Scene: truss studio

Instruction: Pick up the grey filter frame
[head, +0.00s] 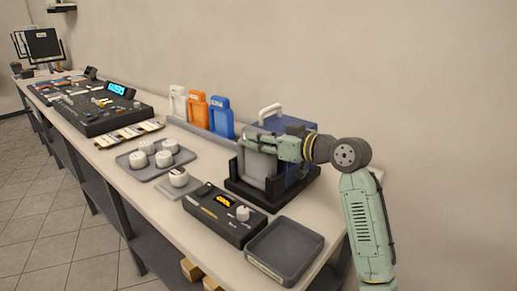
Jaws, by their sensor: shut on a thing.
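The grey filter frame (257,166) is a light grey upright panel in the head view. It stands at or just inside a black holder (262,199) on the right part of the bench, in front of a blue case (304,166). My gripper (250,142) comes in from the right at the frame's top edge and is shut on it. The fingers and the frame's top overlap, so the exact grip is partly hidden. I cannot tell whether the frame's lower edge touches the holder.
White (178,103), orange (197,108) and blue (221,117) frames stand in a rack to the left. A dark control box (222,214) and an empty grey tray (285,250) are in front. A tray (139,172) holds several white knobs. A mixing console (95,113) lies farther left.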

